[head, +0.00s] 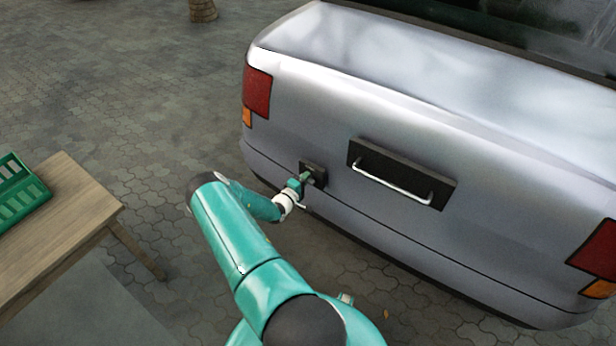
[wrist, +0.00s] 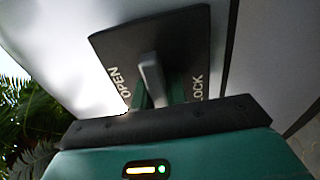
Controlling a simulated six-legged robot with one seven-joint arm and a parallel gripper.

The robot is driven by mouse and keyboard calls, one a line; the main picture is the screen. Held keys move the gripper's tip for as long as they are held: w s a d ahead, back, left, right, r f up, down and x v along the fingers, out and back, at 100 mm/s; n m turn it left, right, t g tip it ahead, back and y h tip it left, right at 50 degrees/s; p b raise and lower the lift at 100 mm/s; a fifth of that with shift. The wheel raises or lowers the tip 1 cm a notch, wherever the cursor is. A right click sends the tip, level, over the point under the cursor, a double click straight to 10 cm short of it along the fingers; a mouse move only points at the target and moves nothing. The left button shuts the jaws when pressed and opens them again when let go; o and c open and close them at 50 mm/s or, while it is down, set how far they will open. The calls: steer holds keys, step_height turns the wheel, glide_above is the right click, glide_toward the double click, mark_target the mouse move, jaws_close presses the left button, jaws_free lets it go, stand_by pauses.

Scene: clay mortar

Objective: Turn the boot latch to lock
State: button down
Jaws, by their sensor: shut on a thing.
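The boot latch is a grey lever (wrist: 152,78) on a dark square plate (wrist: 112,50) marked OPEN on the left and LOCK on the right in the wrist view. The lever stands between the two words, tilted slightly toward OPEN at its top. My gripper (wrist: 158,92) has its green fingers on both sides of the lever and is shut on it. In the head view the plate (head: 318,170) is on the car's rear, left of the handle, with my gripper (head: 303,178) against it. The fingers partly hide the lever there.
A silver car boot (head: 440,140) fills the right, with a chrome handle (head: 392,178) on a dark panel right of the latch. A wooden table (head: 70,215) with a green crate (head: 18,190) stands at the left.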

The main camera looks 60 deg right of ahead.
steer(key=shift+a+f, duration=0.1)
stand_by(0.3)
steer(key=c, duration=1.4)
jaws_free()
steer(key=w+a, duration=0.2)
steer(key=a, duration=1.1)
steer(key=shift+a, duration=0.3)
steer(key=shift+w, duration=0.1)
